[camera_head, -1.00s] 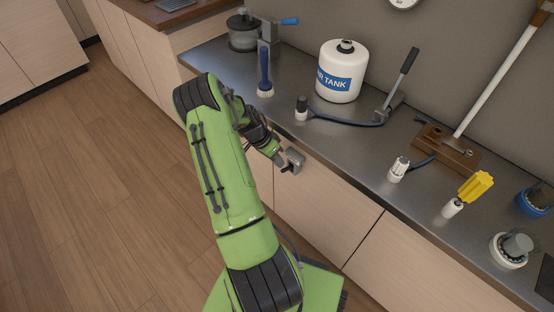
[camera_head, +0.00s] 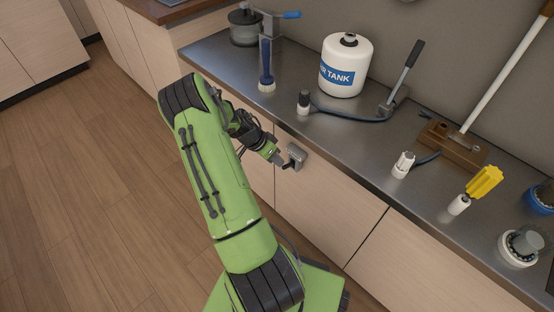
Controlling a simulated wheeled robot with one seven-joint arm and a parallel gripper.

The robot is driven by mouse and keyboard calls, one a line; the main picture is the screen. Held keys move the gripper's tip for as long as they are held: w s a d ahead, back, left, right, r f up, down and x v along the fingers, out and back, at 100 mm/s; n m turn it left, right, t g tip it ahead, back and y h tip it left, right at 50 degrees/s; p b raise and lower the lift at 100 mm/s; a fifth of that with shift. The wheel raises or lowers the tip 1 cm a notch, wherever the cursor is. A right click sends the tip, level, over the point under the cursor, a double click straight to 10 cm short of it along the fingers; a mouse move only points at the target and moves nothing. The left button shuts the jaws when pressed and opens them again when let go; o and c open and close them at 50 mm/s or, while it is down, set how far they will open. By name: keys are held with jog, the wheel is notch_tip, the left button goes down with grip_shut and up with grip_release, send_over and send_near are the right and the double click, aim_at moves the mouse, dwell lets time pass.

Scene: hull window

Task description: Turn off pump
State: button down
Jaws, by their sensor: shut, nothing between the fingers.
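No thing in view is plainly marked as the pump. A grey jar-like device (camera_head: 244,28) with a dark lid stands at the far left end of the counter, with a blue lever (camera_head: 291,15) pointing right. A metal lever unit with a black grip (camera_head: 414,54) stands right of the white air tank (camera_head: 345,66), its lever tilted up. A dark hose joins it to a small black-and-white fitting (camera_head: 304,102). My gripper (camera_head: 294,158) is shut and empty, in front of the counter's front edge and apart from both devices.
A blue-handled brush (camera_head: 266,67) stands near the jar device. The wooden floor (camera_head: 85,190) at left is clear.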

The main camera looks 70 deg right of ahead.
jog(key=f+b, duration=0.1)
jog(key=a+f+b, duration=0.1)
jog(key=b, duration=0.2)
jog(key=shift+w+a+f, duration=0.2)
jog(key=shift+w+f, duration=0.1)
jog(key=shift+f, duration=0.1)
jog(key=shift+r, duration=0.1)
jog(key=shift+r+p, duration=0.45)
jog(key=shift+r, duration=0.25)
